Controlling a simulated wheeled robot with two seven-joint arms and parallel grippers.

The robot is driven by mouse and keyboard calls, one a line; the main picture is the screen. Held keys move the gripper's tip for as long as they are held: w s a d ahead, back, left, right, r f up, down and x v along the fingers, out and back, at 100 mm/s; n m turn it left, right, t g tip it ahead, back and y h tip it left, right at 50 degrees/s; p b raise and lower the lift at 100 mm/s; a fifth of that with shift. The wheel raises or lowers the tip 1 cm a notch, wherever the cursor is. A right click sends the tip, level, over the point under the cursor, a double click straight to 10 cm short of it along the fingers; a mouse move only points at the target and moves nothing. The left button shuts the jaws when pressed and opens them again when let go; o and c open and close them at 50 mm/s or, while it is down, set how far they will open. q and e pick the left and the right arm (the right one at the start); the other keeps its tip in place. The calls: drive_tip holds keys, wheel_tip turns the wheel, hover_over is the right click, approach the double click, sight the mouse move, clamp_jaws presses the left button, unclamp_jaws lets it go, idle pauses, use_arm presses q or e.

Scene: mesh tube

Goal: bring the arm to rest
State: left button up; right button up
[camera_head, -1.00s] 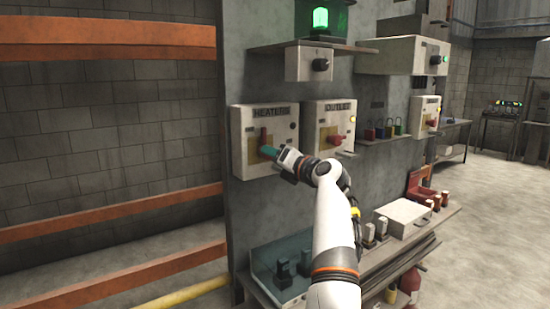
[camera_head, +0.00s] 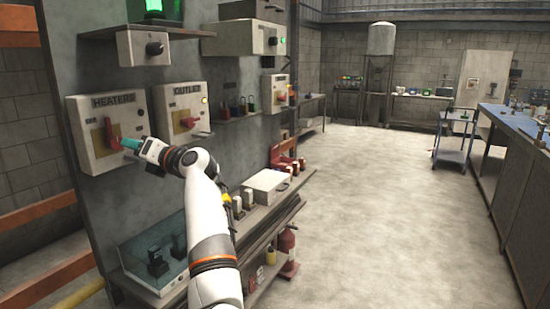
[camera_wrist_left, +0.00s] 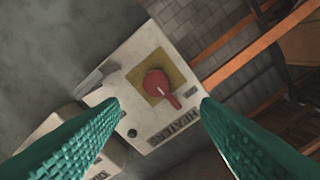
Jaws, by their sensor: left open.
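My left gripper (camera_head: 128,143) has teal fingers and is at the front of the HEATERS switch box (camera_head: 88,140), close to its red handle (camera_head: 112,136). In the left wrist view, the two textured fingers (camera_wrist_left: 155,120) are spread wide, with nothing between their tips. The red handle (camera_wrist_left: 158,86) on its yellow plate shows beyond them, apart from both fingers. My left arm reaches in from the bottom of the head view. My right gripper is not in view.
The OUTLET box (camera_head: 180,108) with a red handle is right of the HEATERS box. Below, a shelf (camera_head: 262,213) holds a white box (camera_head: 268,184) and small items. Orange rails (camera_head: 45,210) stand at left. Open floor (camera_head: 370,200) lies to the right, with a blue-topped bench (camera_head: 515,125) beyond.

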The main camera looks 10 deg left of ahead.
use_arm(q)
drive_tip(key=s+d+f+n+t+h, duration=0.3)
drive_tip(key=s+d+f+n+h, duration=0.3)
drive_tip(key=f+n, duration=0.45)
drive_tip(key=s+d+f+n+t+h, duration=0.25)
drive_tip(key=d+f+n+h, duration=0.4)
drive_tip(key=f+n, duration=0.45)
drive_tip(key=s+d+f+n+t+h, duration=0.3)
drive_tip(key=s+d+f+n+h, duration=0.3)
drive_tip(key=f+n, duration=0.45)
drive_tip(key=s+d+f+m+g, duration=0.1)
drive_tip(key=s+f+g, duration=0.35)
drive_tip(key=s, duration=0.45)
drive_tip(key=s+f+m+g+y, duration=0.15)
drive_tip(key=s+f+g, duration=0.3)
drive_tip(key=s, duration=0.55)
drive_tip(key=s+d+f+m+g, duration=0.1)
drive_tip(key=s+f+g, duration=0.3)
drive_tip(key=s, duration=0.5)
wheel_tip(320, 180, down, 28)
drive_tip(key=s, duration=0.3)
drive_tip(key=s+a+f+g, duration=0.1)
drive_tip(key=s+a+f, duration=0.2)
drive_tip(key=s+f, duration=1.1)
drive_tip(key=shift+s+a+m, duration=0.2)
drive_tip(key=shift+s+m, duration=0.15)
drive_tip(key=shift+s, duration=0.15)
